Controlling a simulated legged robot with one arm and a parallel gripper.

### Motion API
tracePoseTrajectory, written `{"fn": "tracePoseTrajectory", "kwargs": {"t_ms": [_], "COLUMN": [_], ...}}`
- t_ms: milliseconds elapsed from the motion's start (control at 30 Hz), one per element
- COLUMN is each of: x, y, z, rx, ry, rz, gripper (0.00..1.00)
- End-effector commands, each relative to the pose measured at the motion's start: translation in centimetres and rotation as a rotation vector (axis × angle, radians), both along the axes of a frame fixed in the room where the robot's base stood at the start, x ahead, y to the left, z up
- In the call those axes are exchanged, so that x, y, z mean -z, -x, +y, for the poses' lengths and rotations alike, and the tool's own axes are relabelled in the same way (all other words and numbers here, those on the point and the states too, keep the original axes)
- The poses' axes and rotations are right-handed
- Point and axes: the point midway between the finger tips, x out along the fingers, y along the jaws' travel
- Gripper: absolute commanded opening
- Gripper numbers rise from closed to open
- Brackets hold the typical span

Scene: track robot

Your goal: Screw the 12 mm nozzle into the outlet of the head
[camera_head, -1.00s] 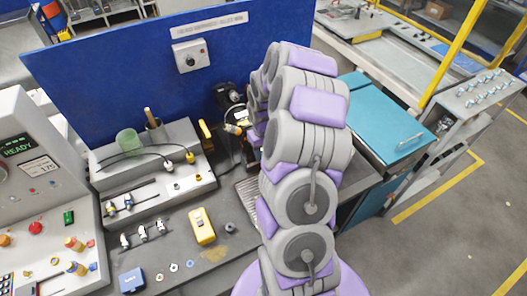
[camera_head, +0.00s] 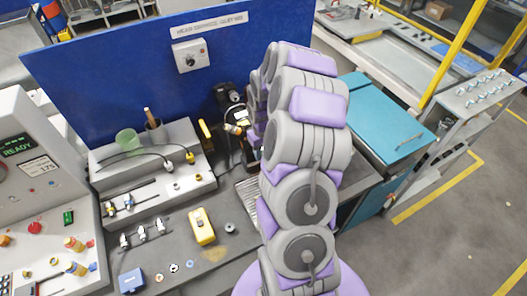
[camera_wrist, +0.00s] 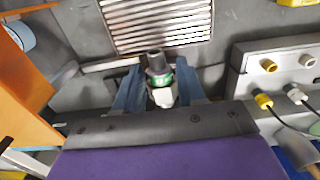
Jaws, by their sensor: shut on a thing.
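In the wrist view my gripper (camera_wrist: 160,84) has its two blue fingers shut on a nozzle (camera_wrist: 158,70). The nozzle has a dark tip, a green band with unreadable marking and a pale, faceted lower part. It points away from the wrist, towards a slatted grate. In the head view a black device (camera_head: 228,94), apparently the head, stands against the blue panel. My arm hides most of the space in front of it, including my gripper. I cannot make out the outlet, or whether the nozzle touches it.
A stepped grey rack (camera_head: 150,170) holds cables and fittings; its capped fittings (camera_wrist: 265,100) show at the wrist view's right. A yellow meter (camera_head: 201,226) and small rings lie on the bench. The grate (camera_wrist: 155,22) lies beyond the fingers. A teal cabinet (camera_head: 375,115) stands right of my arm.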

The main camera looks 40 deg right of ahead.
Motion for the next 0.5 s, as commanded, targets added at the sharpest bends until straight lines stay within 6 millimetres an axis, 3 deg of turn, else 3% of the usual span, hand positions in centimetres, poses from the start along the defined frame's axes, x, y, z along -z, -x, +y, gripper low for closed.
{"fn": "tracePoseTrajectory", "kwargs": {"t_ms": [500], "x": [-0.01], "y": [-1.05], "z": [-0.22], "rx": [0.000], "ry": [0.000], "rz": [0.001], "gripper": [0.07]}}
